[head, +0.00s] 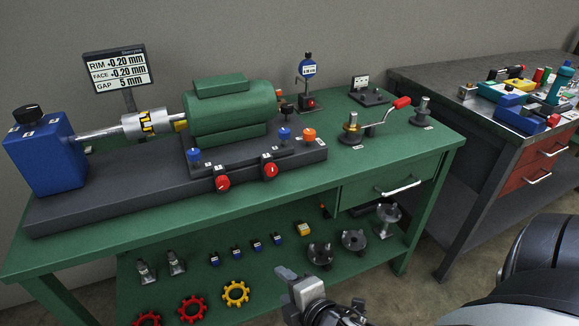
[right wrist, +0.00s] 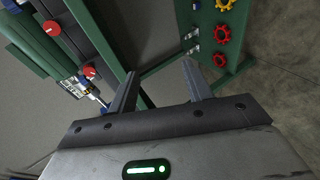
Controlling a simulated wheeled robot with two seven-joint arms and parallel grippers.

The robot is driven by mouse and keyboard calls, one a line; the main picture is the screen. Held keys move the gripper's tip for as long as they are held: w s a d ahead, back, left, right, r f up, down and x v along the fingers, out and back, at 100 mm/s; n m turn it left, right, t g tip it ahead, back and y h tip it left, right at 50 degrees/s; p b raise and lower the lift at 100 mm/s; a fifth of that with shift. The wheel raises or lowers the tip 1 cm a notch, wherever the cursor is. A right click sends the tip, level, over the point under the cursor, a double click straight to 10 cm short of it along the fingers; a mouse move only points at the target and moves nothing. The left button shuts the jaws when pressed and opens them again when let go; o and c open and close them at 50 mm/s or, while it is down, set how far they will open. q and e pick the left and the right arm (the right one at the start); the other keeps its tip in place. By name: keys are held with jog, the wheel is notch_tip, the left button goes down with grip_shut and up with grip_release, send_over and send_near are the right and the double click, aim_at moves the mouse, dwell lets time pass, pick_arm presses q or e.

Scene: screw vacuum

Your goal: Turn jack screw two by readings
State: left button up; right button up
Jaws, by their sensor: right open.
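Two red jack screw knobs stick out of the dark base's front, a left one (head: 222,183) and a right one (head: 270,170); their number labels are too small to read. Above the base sits a green motor (head: 230,112), its shaft meeting a silver coupling (head: 146,124). A readout (head: 118,72) shows RIM -0.20 mm, FACE -0.20 mm, GAP 5 mm. My right gripper (head: 320,292) is low in front of the bench, apart from the knobs. In the right wrist view its fingers (right wrist: 160,88) are open and empty. My left gripper is out of view.
A blue block (head: 46,155) stands at the bench's left end. A red-handled crank (head: 372,122) and a dial gauge (head: 308,72) stand right of the motor. The lower shelf (head: 190,265) holds gears and small parts. A second bench (head: 440,85) stands at right.

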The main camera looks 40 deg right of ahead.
jog(key=w+d+r+n+t+h, duration=0.2)
jog(key=w+d+r+n+h, duration=0.25)
jog(key=n, duration=0.65)
jog(key=n+t+y, duration=0.1)
jog(key=n+t, duration=0.2)
jog(key=n, duration=0.6)
send_near(273, 172)
jog(key=p+x, duration=0.1)
jog(key=x, duration=0.7)
jog(key=shift+w, duration=0.2)
jog(key=shift+w+d, duration=0.1)
jog(key=shift+w, duration=0.35)
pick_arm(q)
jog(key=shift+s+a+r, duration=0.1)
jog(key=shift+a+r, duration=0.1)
pick_arm(e)
jog(key=c, duration=1)
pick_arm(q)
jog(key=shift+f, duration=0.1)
